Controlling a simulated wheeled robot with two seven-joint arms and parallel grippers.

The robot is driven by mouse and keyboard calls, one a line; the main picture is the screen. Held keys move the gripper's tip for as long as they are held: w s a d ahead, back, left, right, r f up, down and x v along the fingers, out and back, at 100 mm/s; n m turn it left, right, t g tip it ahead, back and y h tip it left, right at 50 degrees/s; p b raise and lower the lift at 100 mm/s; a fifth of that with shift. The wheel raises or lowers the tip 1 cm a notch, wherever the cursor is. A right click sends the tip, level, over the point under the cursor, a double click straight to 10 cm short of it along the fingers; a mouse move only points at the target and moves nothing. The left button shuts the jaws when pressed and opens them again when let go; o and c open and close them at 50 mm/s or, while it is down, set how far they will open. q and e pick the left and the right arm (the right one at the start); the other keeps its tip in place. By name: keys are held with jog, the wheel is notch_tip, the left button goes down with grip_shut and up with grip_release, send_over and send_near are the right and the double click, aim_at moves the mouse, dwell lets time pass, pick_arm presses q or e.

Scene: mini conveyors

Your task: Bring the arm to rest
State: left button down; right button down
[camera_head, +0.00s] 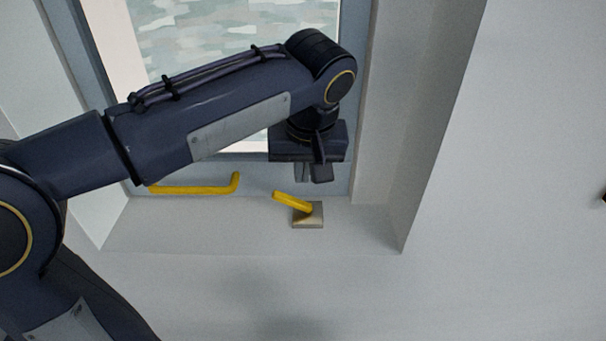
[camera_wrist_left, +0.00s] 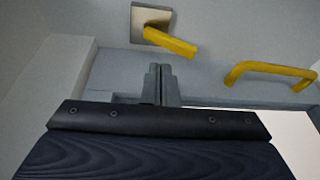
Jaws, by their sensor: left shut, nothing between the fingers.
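My left arm (camera_head: 215,105) comes in from the left in the head view and reaches across a window. Its gripper (camera_head: 314,180) points down, just above a yellow lever handle (camera_head: 291,202) on a square metal plate. The gripper is shut and empty, apart from the handle. In the left wrist view the shut fingers (camera_wrist_left: 161,70) stand at the middle, below the handle (camera_wrist_left: 170,42) in the picture. My right gripper is in no view.
A yellow bar handle (camera_head: 195,190) is on the window frame to the left; it also shows in the wrist view (camera_wrist_left: 272,69). The window pane (camera_head: 220,30) is behind my arm. A pale wall (camera_head: 520,180) fills the right, with free room before it.

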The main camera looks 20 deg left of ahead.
pick_arm(q)
jog(key=v, duration=0.9)
jog(key=s+a+f+h, duration=0.1)
jog(key=s+a+f, duration=0.1)
jog(key=a+f, duration=0.1)
jog(key=s+a+f+m+h+b, duration=0.1)
jog(key=s+a+f, duration=0.2)
jog(key=f, duration=0.2)
jog(key=s+a+f+m+h, duration=0.1)
jog(key=s+a+f, duration=0.1)
jog(key=a+f, duration=0.2)
jog(key=shift+s+f+h, duration=0.2)
jog(key=shift+f+h, duration=0.1)
jog(key=shift+f, duration=0.2)
jog(key=s+f+t+h+b, duration=0.1)
jog(key=s+f+t+h, duration=0.1)
jog(key=s+f, duration=0.6)
notch_tip(320, 180, down, 5)
jog(key=shift+s+d+r+t, duration=0.2)
jog(key=shift+d+r+t, duration=0.05)
jog(key=shift+t, duration=0.15)
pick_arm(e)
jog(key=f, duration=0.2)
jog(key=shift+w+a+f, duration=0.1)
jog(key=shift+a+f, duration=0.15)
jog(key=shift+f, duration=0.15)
